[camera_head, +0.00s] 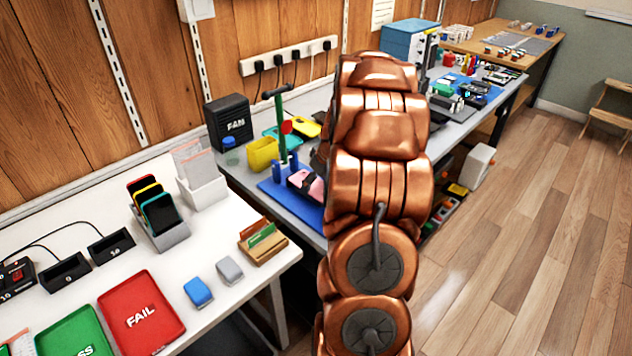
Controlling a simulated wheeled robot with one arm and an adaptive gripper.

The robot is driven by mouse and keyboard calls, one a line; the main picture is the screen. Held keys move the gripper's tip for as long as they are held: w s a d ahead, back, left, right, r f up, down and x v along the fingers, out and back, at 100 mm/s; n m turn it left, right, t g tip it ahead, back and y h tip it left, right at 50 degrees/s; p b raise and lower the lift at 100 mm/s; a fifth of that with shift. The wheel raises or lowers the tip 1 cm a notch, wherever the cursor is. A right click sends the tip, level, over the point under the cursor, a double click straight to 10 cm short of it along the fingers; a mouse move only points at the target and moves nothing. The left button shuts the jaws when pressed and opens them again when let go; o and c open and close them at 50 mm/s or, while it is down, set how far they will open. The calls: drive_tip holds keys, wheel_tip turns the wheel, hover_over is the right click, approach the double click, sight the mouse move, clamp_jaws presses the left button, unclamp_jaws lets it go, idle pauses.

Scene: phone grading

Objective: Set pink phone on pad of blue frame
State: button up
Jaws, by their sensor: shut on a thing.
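The pink phone (314,188) shows in part at the left edge of my copper arm, low over the blue mat (283,196). A dark part borders its left end. The arm hides the rest of it, and I cannot tell whether it touches the mat. A stand with blue posts (276,172), a green upright and a red knob (286,127) is just left of the phone; it may be the blue frame. Its pad cannot be made out. My gripper is hidden behind my arm.
A yellow bin (263,154), a yellow phone (307,128) and a black fan box (229,121) stand near the stand. On the white table in front are a red FAIL tray (141,312), a phone rack (160,220) and a wooden card holder (263,243).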

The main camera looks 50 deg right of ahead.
drive_tip(key=o, duration=1.9)
drive_tip(key=shift+r, duration=0.7)
drive_tip(key=shift+r+p, duration=0.3)
drive_tip(key=shift+r, duration=3.1)
drive_tip(key=s+a+r+g+y+p, duration=0.15)
drive_tip(key=s+a+r, duration=0.25)
drive_tip(key=a, duration=1)
drive_tip(key=s+a+r+g+p, duration=0.2)
drive_tip(key=s+a+r, duration=0.15)
drive_tip(key=a, duration=0.95)
drive_tip(key=s+a+g, duration=0.1)
drive_tip(key=s+a, duration=0.2)
drive_tip(key=s, duration=0.4)
drive_tip(key=s+a+h+p, duration=0.1)
drive_tip(key=s+a, duration=0.3)
drive_tip(key=s, duration=0.3)
drive_tip(key=s+a+r+g+p, duration=0.1)
drive_tip(key=s+a, duration=0.2)
drive_tip(key=s, duration=0.4)
drive_tip(key=shift+s+a+r+g+h, duration=0.1)
drive_tip(key=shift+s+a+g+h, duration=0.15)
drive_tip(key=shift+s+g, duration=0.1)
